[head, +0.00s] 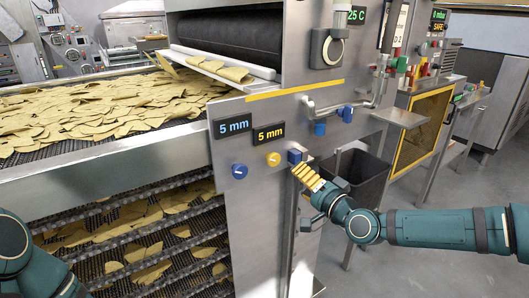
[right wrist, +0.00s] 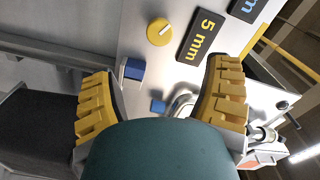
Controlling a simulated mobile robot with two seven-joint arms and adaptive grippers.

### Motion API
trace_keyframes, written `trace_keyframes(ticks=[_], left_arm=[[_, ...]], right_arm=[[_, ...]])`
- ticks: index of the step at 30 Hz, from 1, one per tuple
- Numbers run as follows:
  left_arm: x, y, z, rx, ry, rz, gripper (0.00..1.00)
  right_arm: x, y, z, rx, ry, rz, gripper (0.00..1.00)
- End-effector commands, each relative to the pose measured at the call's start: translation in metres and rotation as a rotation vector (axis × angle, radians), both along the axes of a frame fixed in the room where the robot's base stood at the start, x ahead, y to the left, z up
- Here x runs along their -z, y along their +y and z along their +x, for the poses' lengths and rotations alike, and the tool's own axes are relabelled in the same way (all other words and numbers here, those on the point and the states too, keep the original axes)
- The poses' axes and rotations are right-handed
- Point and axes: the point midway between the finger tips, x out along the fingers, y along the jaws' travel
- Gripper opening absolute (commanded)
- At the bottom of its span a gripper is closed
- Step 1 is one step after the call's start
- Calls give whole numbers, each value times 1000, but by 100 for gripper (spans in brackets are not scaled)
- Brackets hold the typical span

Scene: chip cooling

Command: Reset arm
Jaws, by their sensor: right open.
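My right gripper (head: 305,177) is in front of the machine's grey front panel, just below and right of a small blue block (head: 294,157). In the right wrist view the gripper's (right wrist: 166,68) yellow ribbed fingers stand wide apart with nothing between them. A blue block (right wrist: 134,69) on the panel shows between the fingers, nearer the left one; I cannot tell whether it is touched. Of my left arm only teal links show at the lower left; its gripper is out of view.
A yellow knob (head: 273,159) and a blue knob (head: 239,171) sit under displays reading 5 mm. A bent metal handle (head: 335,106) projects above right. A dark bin (head: 360,174) stands behind my right gripper. Chips (head: 90,108) cover the conveyor at left.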

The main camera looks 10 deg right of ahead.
Motion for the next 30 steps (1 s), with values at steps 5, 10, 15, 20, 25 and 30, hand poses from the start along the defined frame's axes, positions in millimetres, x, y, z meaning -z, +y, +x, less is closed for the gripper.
trace_keyframes(ticks=[5, 10, 15, 20, 25, 30], left_arm=[[0, 0, 0, 0, 0, 0, 34], [0, 0, 0, 0, 0, 0, 34], [0, 0, 0, 0, 0, 0, 34], [0, 0, 0, 0, 0, 0, 34], [0, 0, 0, 0, 0, 0, 34], [0, 0, 0, 0, 0, 0, 34]], right_arm=[[20, 14, 0, -26, 47, -3, 77], [88, 61, -8, -117, 206, -41, 77], [169, 113, -36, -236, 400, -125, 77], [237, 148, -78, -348, 575, -240, 77], [299, 166, -132, -461, 747, -396, 77], [341, 161, -182, -542, 889, -561, 77]])
